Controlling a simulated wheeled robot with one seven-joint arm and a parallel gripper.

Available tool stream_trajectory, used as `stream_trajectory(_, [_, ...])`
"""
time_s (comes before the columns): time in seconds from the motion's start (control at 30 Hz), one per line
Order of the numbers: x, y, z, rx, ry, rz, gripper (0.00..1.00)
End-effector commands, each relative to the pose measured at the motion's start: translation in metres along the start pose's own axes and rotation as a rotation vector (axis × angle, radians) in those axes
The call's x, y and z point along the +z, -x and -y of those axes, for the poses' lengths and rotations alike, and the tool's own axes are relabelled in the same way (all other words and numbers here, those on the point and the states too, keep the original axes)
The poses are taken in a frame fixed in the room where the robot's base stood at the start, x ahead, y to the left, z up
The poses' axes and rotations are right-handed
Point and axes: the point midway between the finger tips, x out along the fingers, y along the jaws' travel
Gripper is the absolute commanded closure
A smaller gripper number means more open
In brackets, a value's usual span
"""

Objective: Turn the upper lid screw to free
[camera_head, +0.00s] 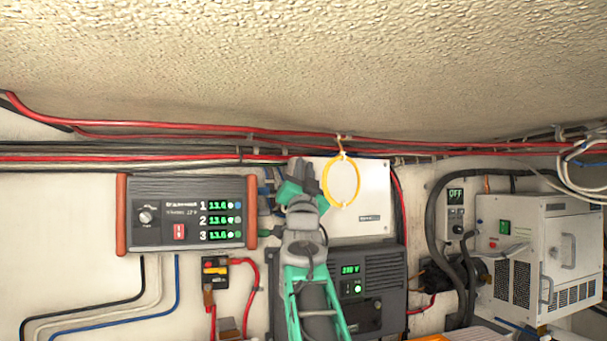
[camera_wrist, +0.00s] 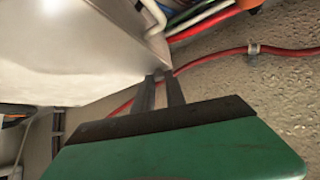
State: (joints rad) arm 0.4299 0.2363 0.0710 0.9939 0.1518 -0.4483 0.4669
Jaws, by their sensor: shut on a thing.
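A white box with a flat lid (camera_head: 372,190) hangs on the wall at the centre of the head view. My gripper (camera_head: 303,170) is at the lid's upper left part and covers that edge. In the wrist view the pale lid (camera_wrist: 70,60) fills the upper left. The two dark fingers of my gripper (camera_wrist: 160,76) stand close together at the lid's corner, with a narrow gap between them. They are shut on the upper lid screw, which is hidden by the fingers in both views.
A yellow ring (camera_head: 341,182) hangs in front of the lid, just right of my gripper. Red cables (camera_head: 430,146) run above the box. A grey three-display unit (camera_head: 185,215) is to the left, a dark charger (camera_head: 375,270) below, a white vented cabinet (camera_head: 540,255) to the right.

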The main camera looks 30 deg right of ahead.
Motion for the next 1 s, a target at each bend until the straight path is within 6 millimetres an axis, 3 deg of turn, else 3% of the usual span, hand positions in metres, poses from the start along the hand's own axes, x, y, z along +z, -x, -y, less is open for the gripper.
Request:
stream_trajectory(0.6, [-0.0033,-0.0032,-0.0096,-0.344,0.35,-0.001,1.0])
stream_trajectory(1.0, [-0.0036,-0.0032,-0.0097,-0.458,0.46,-0.002,1.0])
